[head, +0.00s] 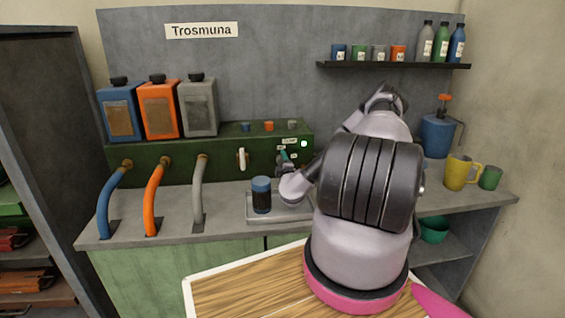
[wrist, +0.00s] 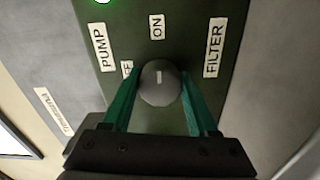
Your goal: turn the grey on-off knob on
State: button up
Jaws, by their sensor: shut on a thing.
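The grey knob (wrist: 160,88) is round with a short white mark on its face. It sits on the green panel (wrist: 215,95) between the labels PUMP and FILTER. The mark lines up roughly with the ON label (wrist: 156,27). Another label (wrist: 127,69), partly hidden by a finger, is left of the knob. My gripper (wrist: 160,80) is shut on the knob, one green finger on each side. In the head view my gripper (head: 285,157) is at the panel's right part, and the knob cannot be made out clearly.
A green lamp (head: 304,144) glows on the panel. A white handle (head: 242,158) is left of my gripper. A blue-topped dark cup (head: 261,195) stands on a tray (head: 293,212) below. Blue, orange and grey hoses run down at the left.

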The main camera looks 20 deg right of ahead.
jog(key=shift+f, duration=0.1)
jog(key=o, duration=1.4)
jog(key=shift+c, duration=0.2)
jog(key=v, duration=1.1)
jog(key=shift+w, duration=0.1)
